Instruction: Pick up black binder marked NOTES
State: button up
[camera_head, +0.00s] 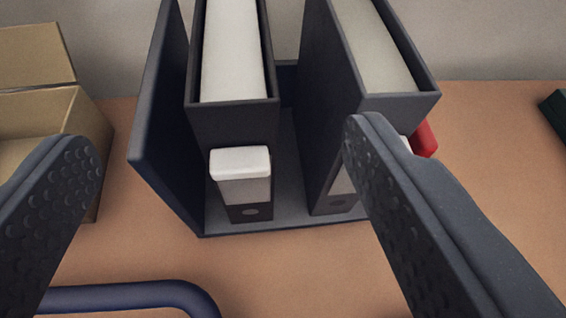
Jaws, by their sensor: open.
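Two dark binders with pale page blocks stand upright in a dark holder (163,165). The left binder (228,118) has a label on its spine with a white block-like top. The right binder (327,110) is partly hidden behind my right finger, and so is its spine label. No NOTES marking can be read on either. My gripper (222,143) is open and empty, with one finger on each side of the picture. The left binder shows between the fingers; the right finger overlaps the right binder in view. I cannot tell any contact.
An open cardboard box (50,115) stands at the left. A red object (424,138) shows behind my right finger. A dark item (556,110) lies at the right edge. A blue curved tube (135,296) crosses the lower left. Brown tabletop (490,150) is clear at the right.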

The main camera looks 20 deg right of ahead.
aim_at(231, 53)
jog(key=b+x, duration=0.2)
jog(key=x, duration=1.1)
jog(key=shift+w+d+f+b, duration=0.1)
jog(key=shift+w+b, duration=0.25)
grip_shut()
